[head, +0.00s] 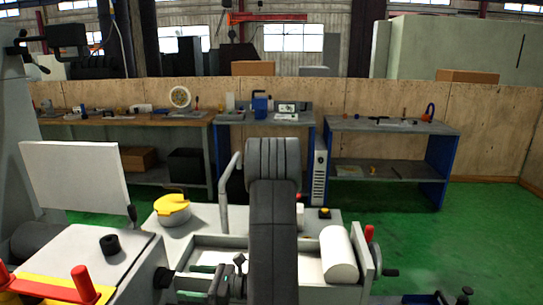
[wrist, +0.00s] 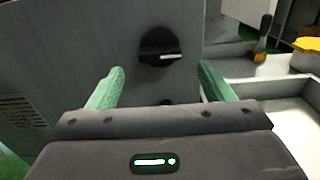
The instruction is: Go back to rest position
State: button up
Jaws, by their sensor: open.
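My gripper (wrist: 161,72) shows in the wrist view with its two green fingers spread apart and nothing between them. Past the fingers is a grey machine panel (wrist: 90,45) with a black rotary knob (wrist: 160,46). The knob appears between the fingertips; I cannot tell how far off it is. A second dark round part below it is mostly hidden by my gripper body. In the head view my dark arm stands in the middle, over the grinder (head: 210,218).
In the head view the grinder carries a yellow-topped round part (head: 173,210), a white cylinder (head: 338,255) and red handles (head: 84,284) at front left. A white panel (head: 75,177) stands at left. Benches (head: 390,125) line the back wall. Green floor is open at right.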

aim_at(173, 280)
jog(key=a, duration=0.5)
jog(key=shift+w+a+p, duration=0.2)
jog(key=shift+a+p, duration=0.1)
jog(key=shift+a, duration=0.1)
jog(key=shift+d, duration=0.1)
